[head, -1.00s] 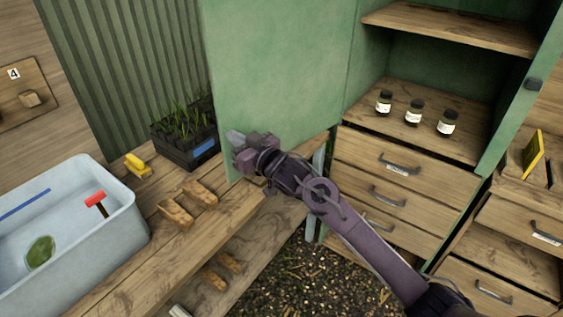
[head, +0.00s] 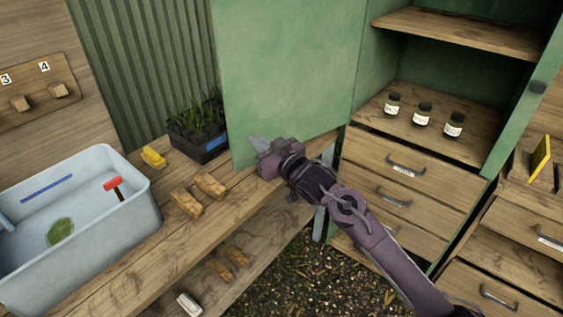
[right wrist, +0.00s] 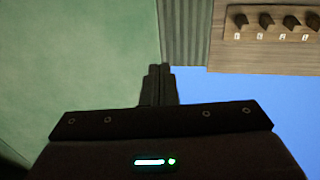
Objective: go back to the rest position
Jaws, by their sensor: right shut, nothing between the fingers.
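My right gripper (head: 259,143) is shut and empty in the head view, in front of the open green cabinet door (head: 290,75), above the back part of the wooden bench. In the right wrist view its fingers (right wrist: 158,82) are together, with the green door (right wrist: 75,55) filling the left side. I cannot tell whether the gripper touches the door. My left gripper is not in view.
The open cabinet holds three jars (head: 422,114) above drawers (head: 400,165). On the bench are a plant tray (head: 205,147), a yellow object (head: 153,157), wooden blocks (head: 187,203) and a pale blue tub (head: 120,235). A peg board (head: 40,95) hangs at left.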

